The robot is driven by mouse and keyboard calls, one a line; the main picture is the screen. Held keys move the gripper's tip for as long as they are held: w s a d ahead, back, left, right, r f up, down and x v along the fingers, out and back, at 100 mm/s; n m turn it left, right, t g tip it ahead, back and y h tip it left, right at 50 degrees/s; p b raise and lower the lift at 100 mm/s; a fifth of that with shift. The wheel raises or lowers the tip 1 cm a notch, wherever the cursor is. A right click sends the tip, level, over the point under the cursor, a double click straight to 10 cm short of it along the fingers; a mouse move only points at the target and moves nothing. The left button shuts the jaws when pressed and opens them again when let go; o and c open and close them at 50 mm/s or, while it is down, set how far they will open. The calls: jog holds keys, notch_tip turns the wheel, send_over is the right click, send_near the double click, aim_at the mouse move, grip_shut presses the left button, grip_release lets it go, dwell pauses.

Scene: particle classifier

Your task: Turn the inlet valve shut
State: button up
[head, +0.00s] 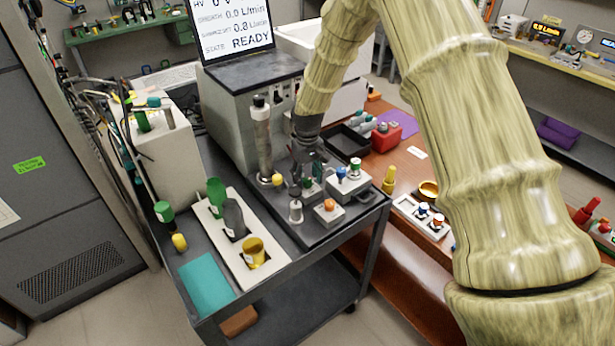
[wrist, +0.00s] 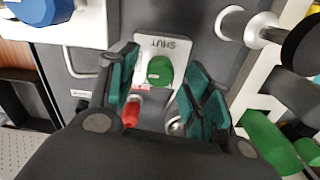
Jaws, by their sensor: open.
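In the wrist view a small white plate marked SHUT (wrist: 188,45) carries a green knob (wrist: 159,70), which I take for the inlet valve. A red part (wrist: 131,112) shows just below it. My gripper (wrist: 165,84) is open, its teal fingers on either side of the knob; whether they touch it I cannot tell. In the head view my gripper (head: 314,166) points down at the dark deck of the machine, and a small green knob (head: 307,182) shows beside its fingertips. The valve is mostly hidden there.
A blue knob (head: 341,172), an orange knob (head: 329,205) and a metal post (head: 295,211) stand close by. A tall metal cylinder (head: 263,146) stands to the left. A white bottle tray (head: 221,240) lies in front. The screen (head: 234,25) reads READY.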

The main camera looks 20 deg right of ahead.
jog(key=shift+f, duration=0.55)
jog(key=shift+c, duration=0.2)
jog(key=c, duration=1)
